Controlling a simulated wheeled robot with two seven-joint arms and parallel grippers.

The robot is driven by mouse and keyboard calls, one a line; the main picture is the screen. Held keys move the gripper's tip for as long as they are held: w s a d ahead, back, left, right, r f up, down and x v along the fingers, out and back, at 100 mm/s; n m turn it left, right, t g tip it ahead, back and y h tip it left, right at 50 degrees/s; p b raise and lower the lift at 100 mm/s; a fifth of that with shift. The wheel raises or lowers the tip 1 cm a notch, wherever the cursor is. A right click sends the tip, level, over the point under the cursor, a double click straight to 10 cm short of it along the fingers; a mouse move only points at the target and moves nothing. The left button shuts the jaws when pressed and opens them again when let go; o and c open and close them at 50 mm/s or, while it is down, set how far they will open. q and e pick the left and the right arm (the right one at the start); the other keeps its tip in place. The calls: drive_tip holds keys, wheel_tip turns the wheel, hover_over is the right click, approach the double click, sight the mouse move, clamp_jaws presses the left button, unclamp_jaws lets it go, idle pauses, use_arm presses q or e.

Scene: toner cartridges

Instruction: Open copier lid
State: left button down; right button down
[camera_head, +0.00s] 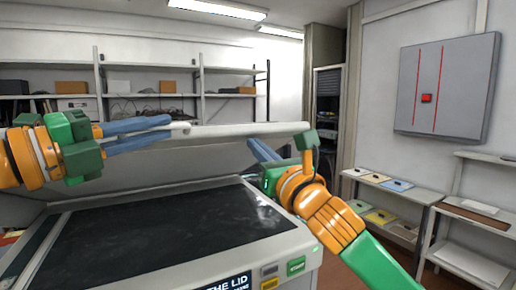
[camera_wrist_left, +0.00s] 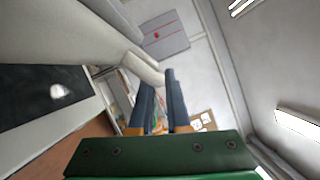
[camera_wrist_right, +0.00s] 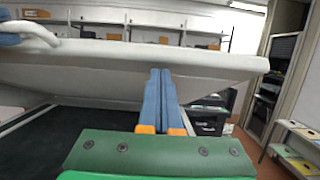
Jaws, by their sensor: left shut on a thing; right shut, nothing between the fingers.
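The copier lid (camera_head: 250,130) is raised and tilted above the dark glass (camera_head: 175,222) of the copier; its pale edge runs across the middle of the head view. My left gripper (camera_head: 172,130) is at the lid's front edge on the left, shut on the lid handle (camera_wrist_right: 38,30); the handle's rounded end also shows in the left wrist view (camera_wrist_left: 142,68). My right gripper (camera_head: 256,148) is shut and empty, its blue fingers pointing up below the lid's right part. In the right wrist view, its fingertips (camera_wrist_right: 160,74) are in front of the lid's underside; contact cannot be told.
The copier's front panel has a green button (camera_head: 296,266) and a sign (camera_head: 228,284). Shelves (camera_head: 150,95) stand along the back wall. A grey wall box (camera_head: 448,85) hangs at right, above low shelving (camera_head: 392,190) with coloured items.

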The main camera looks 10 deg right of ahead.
sight(254, 134)
use_arm(q)
drive_tip(key=shift+s+d, duration=0.2)
use_arm(e)
drive_tip(key=r, duration=0.2)
drive_tip(key=shift+w+r, duration=0.35)
drive_tip(key=shift+r, duration=0.05)
drive_tip(key=shift+a, duration=0.1)
use_arm(q)
drive_tip(key=shift+w+a+f, duration=0.1)
drive_tip(key=shift+w+a, duration=0.2)
drive_tip(key=shift+a, duration=0.05)
use_arm(e)
drive_tip(key=shift+w+a+f, duration=0.1)
drive_tip(key=shift+w+a, duration=0.1)
drive_tip(key=shift+w, duration=0.15)
use_arm(q)
drive_tip(key=c, duration=1.2)
unclamp_jaws()
drive_tip(key=shift+w+d, duration=0.1)
use_arm(e)
drive_tip(key=shift+w+d, duration=0.1)
use_arm(q)
drive_tip(key=shift+o, duration=0.2)
drive_tip(key=shift+d, duration=0.1)
use_arm(e)
drive_tip(key=shift+d, duration=0.1)
use_arm(q)
drive_tip(key=shift+s, duration=0.2)
use_arm(e)
drive_tip(key=shift+s, duration=0.2)
